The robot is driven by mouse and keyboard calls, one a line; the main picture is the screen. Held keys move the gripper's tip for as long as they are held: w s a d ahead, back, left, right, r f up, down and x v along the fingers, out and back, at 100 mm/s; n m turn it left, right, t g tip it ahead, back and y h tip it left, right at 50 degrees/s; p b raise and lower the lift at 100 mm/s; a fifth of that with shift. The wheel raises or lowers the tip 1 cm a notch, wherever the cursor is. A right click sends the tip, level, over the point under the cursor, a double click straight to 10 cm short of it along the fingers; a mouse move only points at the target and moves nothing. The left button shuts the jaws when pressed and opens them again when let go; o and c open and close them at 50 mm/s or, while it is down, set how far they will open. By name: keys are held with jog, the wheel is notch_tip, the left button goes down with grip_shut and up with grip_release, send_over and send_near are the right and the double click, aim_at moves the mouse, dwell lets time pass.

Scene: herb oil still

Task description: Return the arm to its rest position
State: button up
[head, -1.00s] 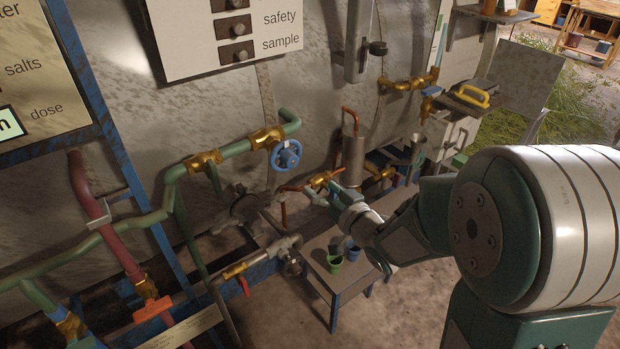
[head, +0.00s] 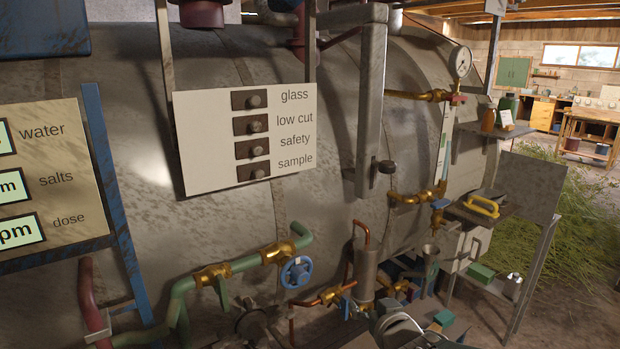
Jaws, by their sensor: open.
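My gripper (head: 358,309) shows small and low in the head view, in front of the pipework of the big metal still. Its jaws are open and I see nothing held between them. It is close to a brass valve (head: 333,293) on a copper pipe; I cannot tell whether they touch. My wrist runs down to the bottom edge, and the rest of my arm is out of view.
A blue handwheel (head: 296,272) sits on the green pipe (head: 180,291) left of my gripper. A steel cylinder (head: 365,273) stands just behind it. A funnel (head: 430,252) and a shelf with a yellow-handled tool (head: 483,206) are to the right.

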jog(key=s+d+r+g+h, duration=0.1)
jog(key=s+g, duration=0.3)
jog(key=s, duration=0.7)
jog(key=s+d+r+m+g+h, duration=0.1)
jog(key=s+g, duration=0.3)
jog(key=s, duration=0.7)
jog(key=shift+d+m+h, duration=0.3)
jog(key=shift+d+h, duration=0.3)
jog(key=shift+d, duration=0.2)
jog(key=shift+s, duration=0.1)
